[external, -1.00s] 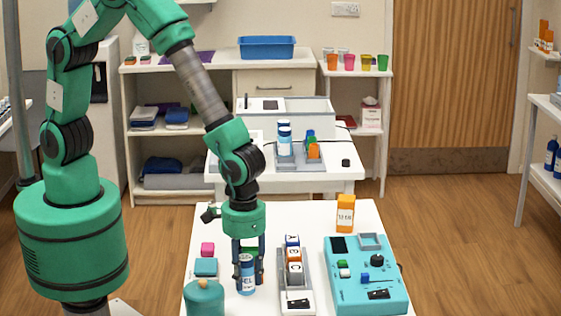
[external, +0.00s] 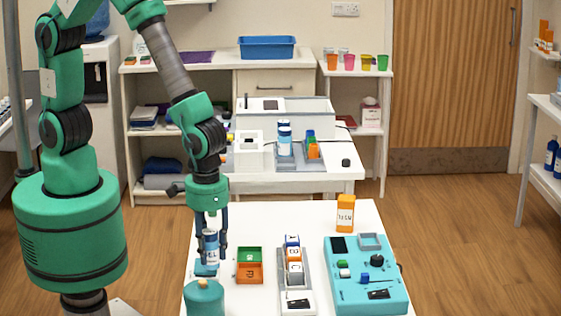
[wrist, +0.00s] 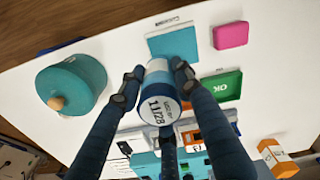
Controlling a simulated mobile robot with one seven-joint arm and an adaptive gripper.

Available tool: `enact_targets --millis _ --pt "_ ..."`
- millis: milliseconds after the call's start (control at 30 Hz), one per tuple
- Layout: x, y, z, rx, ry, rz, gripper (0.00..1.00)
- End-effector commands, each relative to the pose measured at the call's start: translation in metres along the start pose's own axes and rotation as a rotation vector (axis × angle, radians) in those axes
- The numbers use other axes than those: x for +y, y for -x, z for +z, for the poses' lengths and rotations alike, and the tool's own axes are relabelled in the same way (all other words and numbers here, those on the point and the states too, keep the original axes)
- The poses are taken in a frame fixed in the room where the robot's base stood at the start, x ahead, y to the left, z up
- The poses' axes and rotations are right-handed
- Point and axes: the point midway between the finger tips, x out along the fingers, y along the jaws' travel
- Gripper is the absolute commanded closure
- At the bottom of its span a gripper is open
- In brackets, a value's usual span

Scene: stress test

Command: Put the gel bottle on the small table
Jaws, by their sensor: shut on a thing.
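The gel bottle (external: 210,247), blue and white with a printed label, is upright between the fingers of my gripper (external: 211,252). In the wrist view my gripper (wrist: 155,82) is closed around the bottle (wrist: 157,97), whose date-marked end faces the camera. The bottle appears held above the near white table (external: 265,212), over the teal square block (external: 207,270); the exact height is hard to tell. A second white table (external: 340,174) stands behind it. I cannot tell which one is the small table.
A teal lidded jar (external: 205,298) stands close in front. A pink block (wrist: 230,35) shows in the wrist view.

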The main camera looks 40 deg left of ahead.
Motion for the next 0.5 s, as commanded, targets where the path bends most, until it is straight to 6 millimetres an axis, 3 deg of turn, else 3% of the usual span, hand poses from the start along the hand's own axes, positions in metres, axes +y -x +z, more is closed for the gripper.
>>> enact_targets --millis 200,500 --pt "-0.031 0.005 0.02 0.0 0.0 0.0 1.0" --pt "-0.051 0.006 0.033 0.0 0.0 0.001 1.0"
